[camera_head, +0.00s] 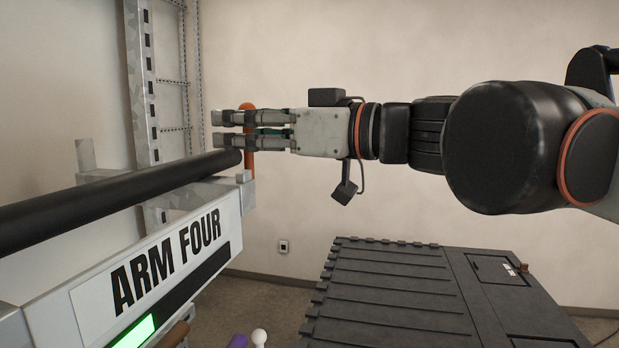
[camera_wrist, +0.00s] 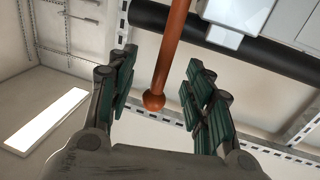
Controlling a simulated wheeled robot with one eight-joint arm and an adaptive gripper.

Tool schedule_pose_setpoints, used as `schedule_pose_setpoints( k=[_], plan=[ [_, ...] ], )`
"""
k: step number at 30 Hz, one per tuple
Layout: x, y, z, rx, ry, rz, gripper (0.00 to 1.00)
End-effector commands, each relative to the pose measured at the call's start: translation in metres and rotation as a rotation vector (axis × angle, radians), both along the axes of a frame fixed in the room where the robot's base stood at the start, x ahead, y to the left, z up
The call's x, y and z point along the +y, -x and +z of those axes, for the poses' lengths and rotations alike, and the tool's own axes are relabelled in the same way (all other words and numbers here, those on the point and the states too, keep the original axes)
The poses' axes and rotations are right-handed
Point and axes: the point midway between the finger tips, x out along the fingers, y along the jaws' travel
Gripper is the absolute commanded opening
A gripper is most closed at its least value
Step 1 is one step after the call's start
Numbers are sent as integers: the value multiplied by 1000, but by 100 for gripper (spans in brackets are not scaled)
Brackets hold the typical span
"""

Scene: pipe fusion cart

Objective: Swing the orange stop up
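My gripper (camera_head: 222,129) reaches in from the right at the height of the stop's upper part. In the wrist view the orange stop (camera_wrist: 170,55), with a round knob at its end, lies between my two green-padded fingers (camera_wrist: 160,95). Gaps show on both sides, so the fingers are open around it and not touching it. The stop's lower mount is partly hidden.
The arm's white beam (camera_head: 75,295) carries the black pipe and a green lit display (camera_head: 133,333). A black ribbed case (camera_head: 390,295) stands below at right. A perforated metal upright (camera_head: 143,90) stands behind. Purple and white knobs show at the bottom edge.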

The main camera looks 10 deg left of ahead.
Motion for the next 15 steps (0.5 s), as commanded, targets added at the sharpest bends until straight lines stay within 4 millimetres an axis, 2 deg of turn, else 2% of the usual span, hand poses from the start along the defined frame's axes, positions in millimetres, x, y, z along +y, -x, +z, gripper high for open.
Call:
schedule_pose_setpoints(
  k=[1,3,15],
  plan=[
    [0,0,0,0,0,0,67],
    [0,0,0,1,0,0,83],
    [-2,0,1,1,0,-1,83]
  ],
)
